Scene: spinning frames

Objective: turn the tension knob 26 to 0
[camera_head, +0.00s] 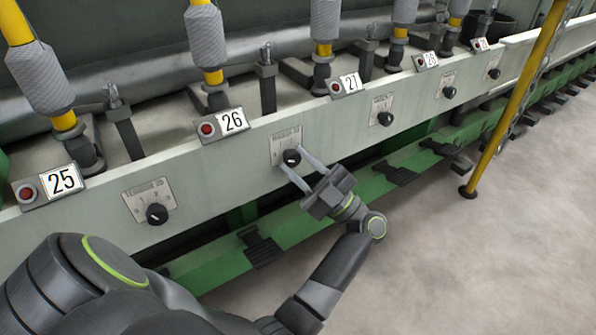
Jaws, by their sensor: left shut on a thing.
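The tension knob 26 (292,156) is a small black knob on a pale scale plate (285,139) on the light front rail, right of the number 26 label (233,121). My left gripper (294,158) reaches it from the lower right, with one grey finger above right of the knob and one below left. The gripper is shut on the knob. The scale marks on this plate are too small and partly covered, so I cannot tell where the knob points. My right gripper is not in view.
Knob 25 (157,213) is to the left, and knob 27 (385,118) is to the right. Yellow spindles with grey yarn (206,38) stand behind the rail. A yellow post (517,95) stands at the right. The floor (480,260) at lower right is clear.

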